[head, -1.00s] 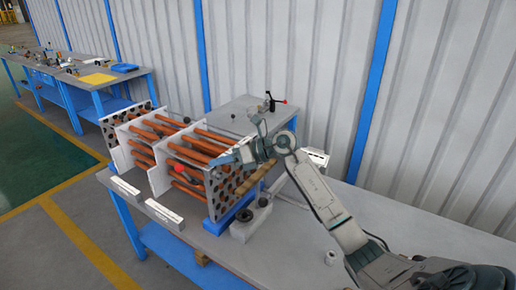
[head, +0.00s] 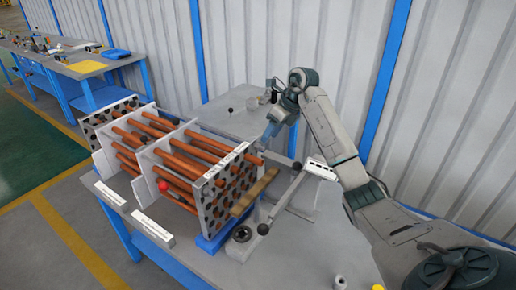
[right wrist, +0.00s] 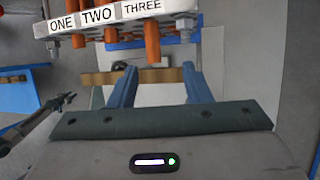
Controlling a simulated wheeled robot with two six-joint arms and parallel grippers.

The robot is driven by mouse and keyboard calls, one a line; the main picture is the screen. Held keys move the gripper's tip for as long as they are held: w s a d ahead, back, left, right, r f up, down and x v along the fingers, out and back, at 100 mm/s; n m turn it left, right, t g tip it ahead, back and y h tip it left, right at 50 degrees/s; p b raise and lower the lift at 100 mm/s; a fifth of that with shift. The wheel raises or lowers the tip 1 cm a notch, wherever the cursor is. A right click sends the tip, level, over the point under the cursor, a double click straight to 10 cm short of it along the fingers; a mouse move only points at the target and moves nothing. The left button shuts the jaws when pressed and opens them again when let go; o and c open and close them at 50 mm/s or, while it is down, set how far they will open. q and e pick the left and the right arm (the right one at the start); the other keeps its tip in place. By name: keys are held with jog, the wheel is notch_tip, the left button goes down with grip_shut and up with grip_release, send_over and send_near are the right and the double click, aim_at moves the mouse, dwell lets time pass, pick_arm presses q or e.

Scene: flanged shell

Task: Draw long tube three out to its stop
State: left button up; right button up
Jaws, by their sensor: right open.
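The flanged shell's tube bundle stands on the table, with copper tubes through a perforated end plate (head: 212,205). In the right wrist view the plate's top edge has labels ONE, TWO and THREE (right wrist: 142,5). Long tube three (right wrist: 152,42) sticks out below its label, further than tubes one (right wrist: 78,40) and two (right wrist: 111,36). My right gripper (right wrist: 160,72) is open, its blue fingers either side of tube three's line, with the tube's end just ahead and nothing gripped. In the head view the right gripper (head: 269,132) is beyond the plate's top right corner. My left gripper is out of view.
A wooden bar (head: 254,193) lies beside the end plate, and it crosses below the tubes in the wrist view. A grey lever with a black knob (head: 263,229) and a round black fitting (head: 241,234) stand in front. A red ball (head: 163,186) shows among the tubes.

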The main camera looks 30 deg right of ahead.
aim_at(256, 158)
jog(key=a+f+p, duration=0.2)
jog(key=f, duration=0.1)
jog(key=a+f+p, duration=0.1)
jog(key=f, duration=0.1)
jog(key=shift+w+a, duration=0.15)
jog(key=shift+w, duration=0.2)
jog(key=f, duration=0.1)
jog(key=w+f+p, duration=0.1)
jog(key=shift+w+a+f, duration=0.1)
jog(key=shift+a+f, duration=0.05)
jog(key=shift+f, duration=0.2)
jog(key=shift+a+f, duration=0.3)
jog(key=shift+f, duration=0.2)
jog(key=shift+w+f, duration=0.1)
jog(key=shift+c, duration=1.1)
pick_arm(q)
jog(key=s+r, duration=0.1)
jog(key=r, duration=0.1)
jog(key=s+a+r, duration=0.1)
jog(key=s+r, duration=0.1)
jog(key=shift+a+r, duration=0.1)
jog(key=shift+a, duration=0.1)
pick_arm(e)
grip_shut()
